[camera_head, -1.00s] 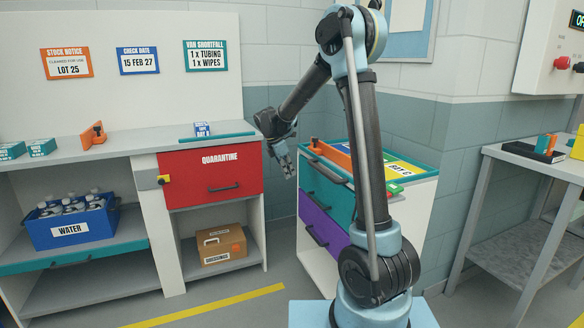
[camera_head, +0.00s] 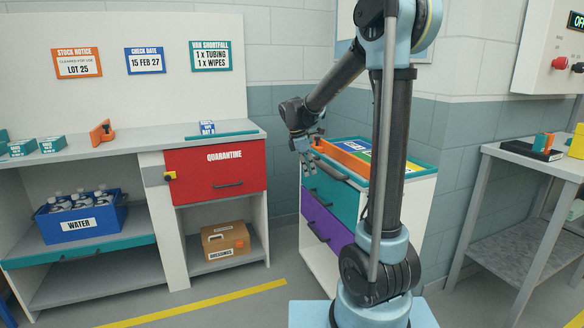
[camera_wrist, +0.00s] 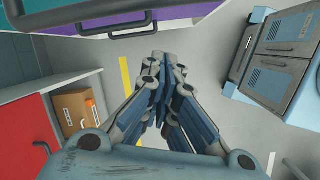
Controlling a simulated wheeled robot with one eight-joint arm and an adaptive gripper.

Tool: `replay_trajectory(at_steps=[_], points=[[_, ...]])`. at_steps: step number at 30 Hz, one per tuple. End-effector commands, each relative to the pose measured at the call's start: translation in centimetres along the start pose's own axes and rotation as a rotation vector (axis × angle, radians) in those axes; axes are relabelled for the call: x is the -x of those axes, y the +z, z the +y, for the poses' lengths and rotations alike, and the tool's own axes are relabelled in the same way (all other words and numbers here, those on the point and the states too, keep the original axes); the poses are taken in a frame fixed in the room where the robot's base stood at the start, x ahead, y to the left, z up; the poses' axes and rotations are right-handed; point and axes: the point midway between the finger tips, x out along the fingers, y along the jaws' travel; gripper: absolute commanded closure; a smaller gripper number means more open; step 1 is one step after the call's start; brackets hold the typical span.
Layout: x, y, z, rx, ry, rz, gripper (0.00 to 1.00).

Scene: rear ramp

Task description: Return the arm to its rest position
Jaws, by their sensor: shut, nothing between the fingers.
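My gripper (camera_head: 308,160) hangs at the end of my raised arm in the head view, near the left side of the teal and purple drawer cart (camera_head: 330,191). Its fingers point down. In the wrist view my gripper (camera_wrist: 160,62) has its fingertips together with nothing between them. Below it there is floor with a yellow line. The cart's drawer fronts and dark handles show along the top of the wrist view.
The red quarantine drawer (camera_head: 215,170) is shut, left of my gripper. A cardboard box (camera_head: 226,242) sits on the shelf below. A blue water crate (camera_head: 80,222) holds several bottles. A grey table (camera_head: 530,165) stands right. A yellow line (camera_head: 200,305) crosses open floor.

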Motion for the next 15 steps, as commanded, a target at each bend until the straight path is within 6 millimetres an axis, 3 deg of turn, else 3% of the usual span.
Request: replay_trajectory(at_steps=[6,15], points=[[0.8,3.7,-5.1,-0.219,-0.008,0.042,1.00],[0.9,7.3,-12.1,-0.518,-0.025,0.097,1.00]])
